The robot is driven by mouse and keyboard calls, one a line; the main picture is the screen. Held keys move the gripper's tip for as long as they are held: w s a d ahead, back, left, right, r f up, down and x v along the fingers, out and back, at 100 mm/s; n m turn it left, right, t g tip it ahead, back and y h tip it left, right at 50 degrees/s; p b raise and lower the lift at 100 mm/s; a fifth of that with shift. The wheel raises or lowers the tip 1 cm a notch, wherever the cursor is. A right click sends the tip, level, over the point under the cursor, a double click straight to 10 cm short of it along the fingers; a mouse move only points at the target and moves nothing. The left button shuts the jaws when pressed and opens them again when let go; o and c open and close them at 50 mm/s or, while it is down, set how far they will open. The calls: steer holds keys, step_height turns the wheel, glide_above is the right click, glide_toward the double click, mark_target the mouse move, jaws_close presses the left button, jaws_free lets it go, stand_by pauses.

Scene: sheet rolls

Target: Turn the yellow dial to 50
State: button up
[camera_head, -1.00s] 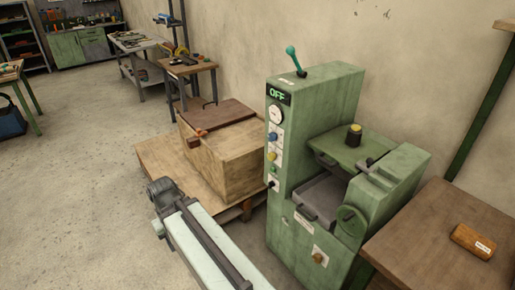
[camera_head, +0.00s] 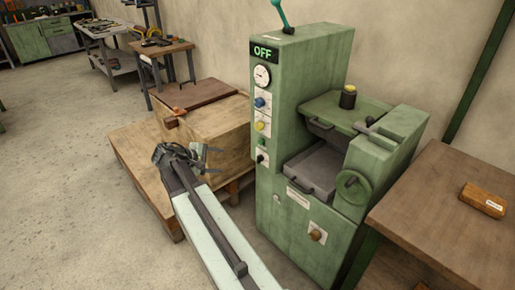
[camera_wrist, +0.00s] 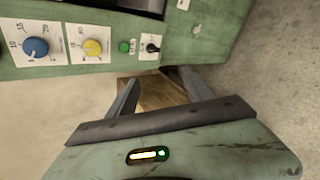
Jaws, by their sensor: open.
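The yellow dial (camera_head: 260,126) is on the front of the green machine (camera_head: 290,215), below the blue dial (camera_head: 260,102). It also shows in the wrist view (camera_wrist: 92,47) on a white plate with a printed scale; its exact setting is too small to read. My gripper (camera_head: 213,160) is in front of the wooden crate, left of the machine and apart from the dial. In the wrist view its two fingers (camera_wrist: 155,95) are spread with nothing between them. The machine's display (camera_head: 263,52) reads OFF.
A green button (camera_wrist: 124,46) and a black switch (camera_wrist: 152,47) sit beside the yellow dial in the wrist view. A wooden crate (camera_head: 225,128) on a pallet (camera_head: 140,180) stands left of the machine. A wooden table (camera_head: 440,215) is at right. Open floor lies at left.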

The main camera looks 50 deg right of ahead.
mark_target(256, 127)
steer(key=d+r+n+h+b, duration=0.1)
steer(key=d+h, duration=0.1)
steer(key=d, duration=0.5)
steer(key=d+r+n+h+b, duration=0.2)
steer(key=d, duration=0.6)
steer(key=d+r+n+g+h+b, duration=0.1)
steer(key=d+h+b, duration=0.1)
steer(key=d, duration=0.5)
steer(key=shift+w+d+r+n+h, duration=0.15)
steer(key=shift+w+r+n+h, duration=0.15)
steer(key=shift+h, duration=0.2)
jaws_close()
steer(key=shift+s+d, duration=0.1)
steer(key=shift+d, duration=0.05)
